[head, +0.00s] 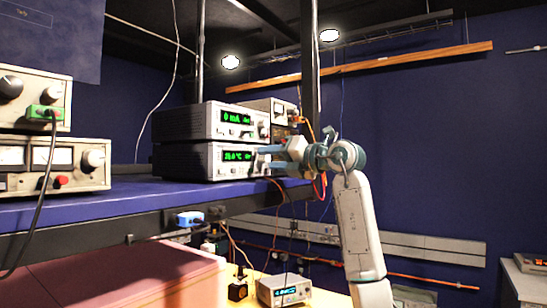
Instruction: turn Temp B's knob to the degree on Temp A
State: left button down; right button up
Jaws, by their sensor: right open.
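Two grey instruments with green displays are stacked on the blue shelf: the upper one (213,134) and the lower one (192,165). The upper display (237,118) seems to show a reading in mA. The lower display (236,155) seems to show a reading in °C; its digits are too small to be sure of. I cannot tell which unit is Temp A or Temp B. My right gripper (266,158) is open, its fingers at the right end of the lower unit's front, where its knob is mostly hidden. Contact cannot be told. My left gripper is out of view.
The blue shelf (110,197) carries older meters (52,168) at left. Another instrument (284,290) with a lit display sits on the yellow surface below. Cables hang near the shelf's right end, by a dark vertical post (311,60). Space right of my arm is open.

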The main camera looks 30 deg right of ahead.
jog(key=shift+a, duration=0.1)
grip_shut()
jog(key=n+p, duration=0.2)
jog(key=n, duration=0.1)
jog(key=shift+r, duration=0.1)
jog(key=n+p, duration=0.2)
jog(key=n, duration=0.3)
jog(key=shift+w, duration=0.1)
jog(key=shift+n, duration=0.4)
dwell(0.4)
